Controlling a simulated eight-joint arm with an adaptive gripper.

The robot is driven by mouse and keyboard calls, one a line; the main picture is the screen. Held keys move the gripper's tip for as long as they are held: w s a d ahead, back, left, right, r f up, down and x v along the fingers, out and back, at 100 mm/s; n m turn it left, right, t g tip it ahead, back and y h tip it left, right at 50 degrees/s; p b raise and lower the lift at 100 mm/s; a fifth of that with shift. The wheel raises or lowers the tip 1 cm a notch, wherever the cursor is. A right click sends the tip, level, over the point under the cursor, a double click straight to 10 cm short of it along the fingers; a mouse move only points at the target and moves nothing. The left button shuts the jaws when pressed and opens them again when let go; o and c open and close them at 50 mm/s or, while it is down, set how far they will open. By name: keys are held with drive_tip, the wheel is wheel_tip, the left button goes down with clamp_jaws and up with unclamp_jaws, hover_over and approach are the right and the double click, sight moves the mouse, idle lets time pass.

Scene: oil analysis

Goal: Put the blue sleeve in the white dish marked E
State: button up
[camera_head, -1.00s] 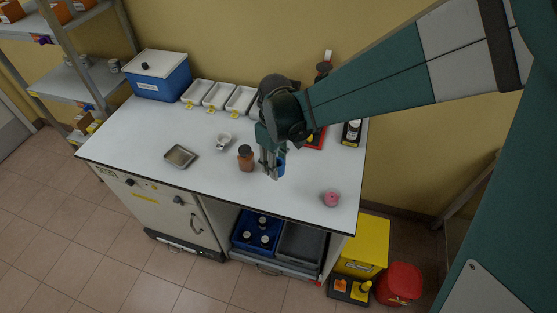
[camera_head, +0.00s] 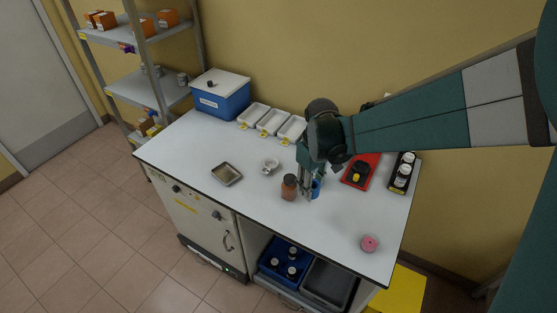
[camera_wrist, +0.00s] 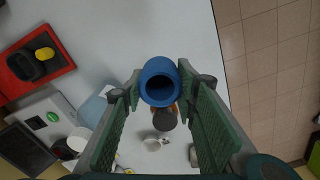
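The blue sleeve (camera_head: 317,187) stands upright on the white bench, partly hidden by my gripper (camera_head: 305,190). In the wrist view the sleeve (camera_wrist: 157,72) shows its dark round opening between the fingertips of my gripper (camera_wrist: 161,84). The fingers are apart on either side of it; a narrow gap seems to show on the right. Three white dishes, left (camera_head: 252,116), middle (camera_head: 271,122) and right (camera_head: 291,129), stand in a row at the back of the bench with yellow tags. The letters are too small to read.
A brown bottle (camera_head: 289,188) stands close left of my gripper. A red tray (camera_head: 358,176), a bottle rack (camera_head: 402,180) and a pink round object (camera_head: 370,243) are to the right. The front left is clear.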

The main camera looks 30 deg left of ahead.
drive_tip(key=w+a+r+p, duration=0.1)
drive_tip(key=w+a, duration=0.5)
drive_tip(key=a, duration=0.6)
drive_tip(key=w+a+r+p, duration=0.2)
drive_tip(key=w+a, duration=0.4)
drive_tip(key=a, duration=0.6)
drive_tip(key=shift+w+r+p, duration=0.2)
drive_tip(key=shift+w+p, duration=0.05)
drive_tip(key=shift+p, duration=0.45)
hover_over(271, 166)
wheel_tip(271, 166, down, 6)
drive_tip(key=shift+f, duration=0.15)
drive_tip(key=shift+f, duration=0.1)
drive_tip(key=shift+f+p, duration=0.3)
drive_tip(key=shift+f, duration=1.5)
drive_tip(key=shift+f+b, duration=0.6)
